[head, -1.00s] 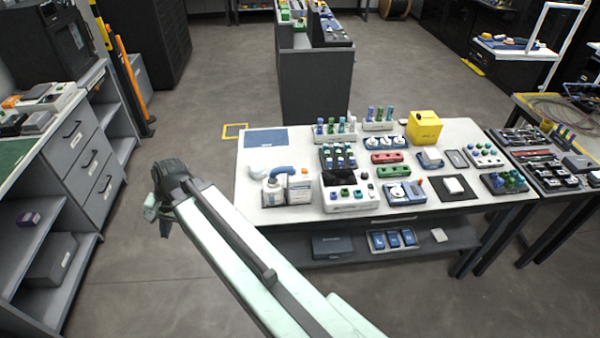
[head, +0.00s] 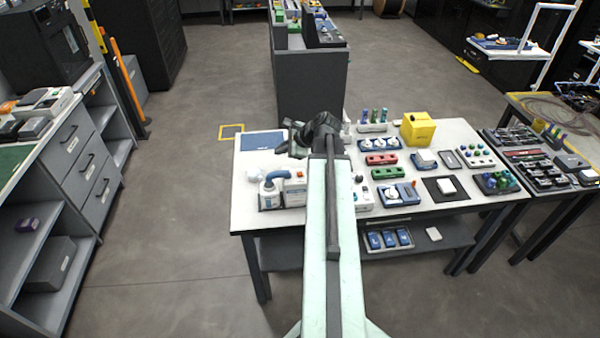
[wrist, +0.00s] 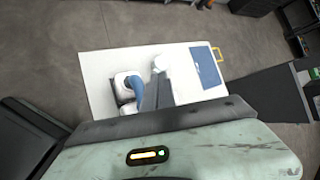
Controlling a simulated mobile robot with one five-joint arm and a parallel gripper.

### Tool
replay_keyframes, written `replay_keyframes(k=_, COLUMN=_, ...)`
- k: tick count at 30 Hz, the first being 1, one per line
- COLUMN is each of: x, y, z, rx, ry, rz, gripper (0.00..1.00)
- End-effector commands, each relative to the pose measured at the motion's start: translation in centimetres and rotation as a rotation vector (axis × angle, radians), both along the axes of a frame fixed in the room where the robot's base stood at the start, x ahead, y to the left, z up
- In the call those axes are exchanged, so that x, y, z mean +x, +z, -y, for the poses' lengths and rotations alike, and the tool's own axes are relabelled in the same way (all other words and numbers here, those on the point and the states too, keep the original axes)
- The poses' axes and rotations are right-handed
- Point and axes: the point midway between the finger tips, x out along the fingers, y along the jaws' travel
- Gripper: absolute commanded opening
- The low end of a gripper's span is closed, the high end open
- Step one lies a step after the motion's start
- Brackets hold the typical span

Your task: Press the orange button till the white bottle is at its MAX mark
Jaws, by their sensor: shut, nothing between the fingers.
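The white bottle (head: 270,195) with a blue curved top stands at the front left of the white table. In the wrist view a white body with a blue curved part (wrist: 137,92) shows, partly cut off by my arm. Beside the bottle is a white and blue unit (head: 295,191) with a small orange spot (head: 300,175) on top; I cannot tell whether this is the orange button. The bottle's MAX mark and liquid level are too small to read. My gripper (head: 287,142) is shut and empty, above the table's left part, behind the bottle and apart from it.
My arm hides much of the table's middle left. A blue mat (head: 262,144) lies at the back left corner of the table (head: 245,215). Racks, blue devices and a yellow box (head: 417,129) fill the right side. Open floor lies left of the table.

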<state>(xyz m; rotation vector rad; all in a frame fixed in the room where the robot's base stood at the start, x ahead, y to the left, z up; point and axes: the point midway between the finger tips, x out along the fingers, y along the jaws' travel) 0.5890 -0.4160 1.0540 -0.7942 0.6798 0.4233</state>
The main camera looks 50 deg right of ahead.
Motion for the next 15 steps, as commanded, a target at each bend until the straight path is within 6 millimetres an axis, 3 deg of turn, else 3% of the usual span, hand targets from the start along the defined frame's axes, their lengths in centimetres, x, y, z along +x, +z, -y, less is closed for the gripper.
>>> replay_keyframes(k=3, x=-2.7, y=0.3, z=3.3, rx=-0.001, ry=-0.062, rz=0.0, gripper=0.0)
replay_keyframes(k=6, x=-4.1, y=0.4, z=4.8, rx=-0.001, ry=-0.093, rz=-0.001, gripper=0.0)
replay_keyframes(k=15, x=-4.9, y=0.4, z=5.6, rx=-0.001, ry=-0.109, rz=-0.001, gripper=0.0)
